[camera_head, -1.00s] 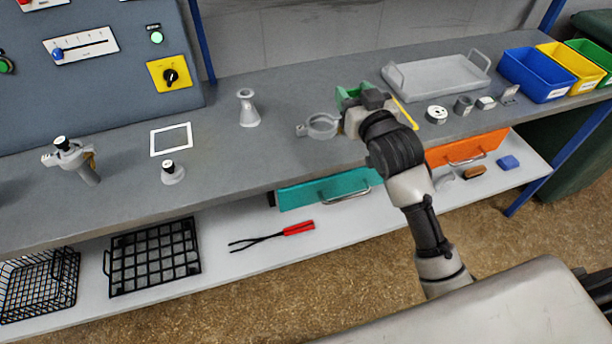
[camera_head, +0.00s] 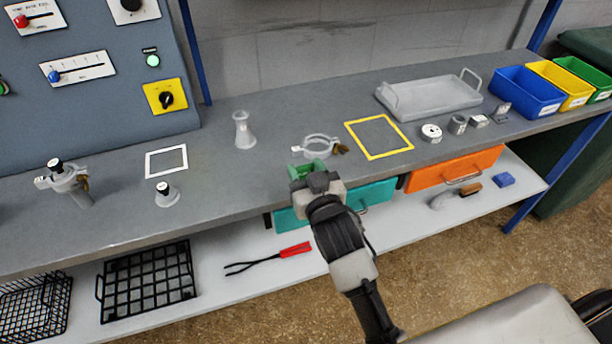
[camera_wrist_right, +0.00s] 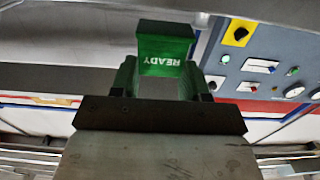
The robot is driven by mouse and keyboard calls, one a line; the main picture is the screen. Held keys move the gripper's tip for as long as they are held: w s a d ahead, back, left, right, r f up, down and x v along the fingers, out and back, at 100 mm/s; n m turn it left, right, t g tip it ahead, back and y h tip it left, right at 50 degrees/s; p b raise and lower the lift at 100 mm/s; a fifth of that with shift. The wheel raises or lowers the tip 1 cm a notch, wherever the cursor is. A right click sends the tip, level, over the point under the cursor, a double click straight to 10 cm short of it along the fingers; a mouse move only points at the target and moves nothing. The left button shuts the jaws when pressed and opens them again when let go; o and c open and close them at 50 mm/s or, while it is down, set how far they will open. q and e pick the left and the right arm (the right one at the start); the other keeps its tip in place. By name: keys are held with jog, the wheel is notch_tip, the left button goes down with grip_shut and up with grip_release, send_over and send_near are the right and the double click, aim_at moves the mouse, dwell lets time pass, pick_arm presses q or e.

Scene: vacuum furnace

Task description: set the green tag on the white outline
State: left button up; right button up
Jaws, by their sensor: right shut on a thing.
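The green tag (camera_wrist_right: 165,47) reads "READY" upside down in the right wrist view. My right gripper (camera_wrist_right: 160,88) is shut on it. In the head view the green tag (camera_head: 305,168) is held at the front edge of the bench, partly hidden by the gripper (camera_head: 314,180). The white outline (camera_head: 166,161) is a rectangle on the bench to the left, with bare grey surface inside it. The tag is well apart from it. My left gripper is not in view.
A small flanged fitting (camera_head: 166,194) stands just in front of the white outline. A taller fitting (camera_head: 243,130) stands to its right, and a clamp ring (camera_head: 318,147) lies behind my gripper. A yellow outline (camera_head: 379,137) is empty. A valve (camera_head: 66,180) stands at left.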

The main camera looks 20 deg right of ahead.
jog(key=shift+f, duration=0.8)
jog(key=shift+f, duration=0.2)
jog(key=o, duration=0.9)
jog(key=shift+r, duration=0.1)
jog(key=shift+r, duration=0.2)
jog(key=s+b, duration=0.1)
jog(key=s, duration=1.1)
jog(key=shift+d, duration=0.2)
